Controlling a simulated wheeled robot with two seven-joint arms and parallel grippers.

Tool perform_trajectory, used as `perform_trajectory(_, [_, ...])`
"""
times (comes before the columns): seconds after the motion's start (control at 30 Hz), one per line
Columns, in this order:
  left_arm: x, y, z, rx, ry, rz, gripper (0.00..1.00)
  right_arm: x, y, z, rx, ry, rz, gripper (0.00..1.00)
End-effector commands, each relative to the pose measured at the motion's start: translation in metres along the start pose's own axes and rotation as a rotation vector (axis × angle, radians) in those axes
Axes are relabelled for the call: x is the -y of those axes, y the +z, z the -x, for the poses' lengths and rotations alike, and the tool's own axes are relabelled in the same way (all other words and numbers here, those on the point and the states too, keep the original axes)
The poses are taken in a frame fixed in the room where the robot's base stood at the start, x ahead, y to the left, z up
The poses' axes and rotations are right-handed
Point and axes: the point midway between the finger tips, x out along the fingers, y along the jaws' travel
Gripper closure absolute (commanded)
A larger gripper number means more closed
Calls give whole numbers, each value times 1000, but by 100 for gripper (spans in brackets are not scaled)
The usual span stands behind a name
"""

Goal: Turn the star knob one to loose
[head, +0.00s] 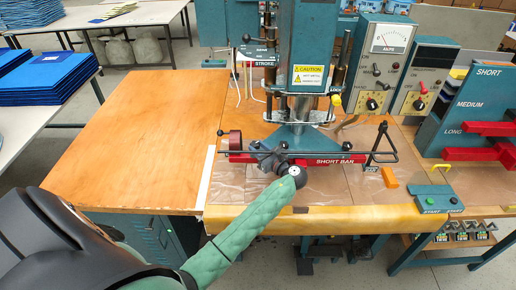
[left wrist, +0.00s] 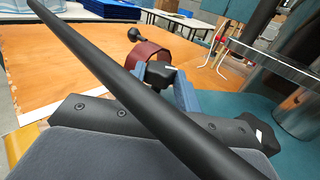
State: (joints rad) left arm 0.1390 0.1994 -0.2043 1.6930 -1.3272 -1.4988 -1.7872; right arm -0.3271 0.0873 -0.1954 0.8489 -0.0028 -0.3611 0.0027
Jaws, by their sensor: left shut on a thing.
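In the head view the held knob is mostly hidden by my gripper. My right gripper is not in view.
A long black rod (left wrist: 130,85) crosses close in front of the left wrist camera. A maroon cylinder (left wrist: 172,52) stands just beyond the knob. A black handle frame (head: 381,145) and an orange block (head: 390,178) lie to the right. The wooden table (head: 140,130) at left is clear.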

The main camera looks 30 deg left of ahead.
Motion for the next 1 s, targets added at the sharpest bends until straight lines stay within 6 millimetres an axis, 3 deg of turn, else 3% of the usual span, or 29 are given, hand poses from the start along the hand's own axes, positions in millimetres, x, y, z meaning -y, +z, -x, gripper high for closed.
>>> perform_trajectory(0.6, [1,1,-1,2,44,2,90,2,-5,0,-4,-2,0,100])
perform_trajectory(0.63, [1,1,-1,2,44,2,65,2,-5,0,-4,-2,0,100])
perform_trajectory(0.73, [1,1,-1,1,44,2,46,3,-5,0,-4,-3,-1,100])
perform_trajectory(1.0, [1,0,0,1,44,1,45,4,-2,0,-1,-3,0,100])
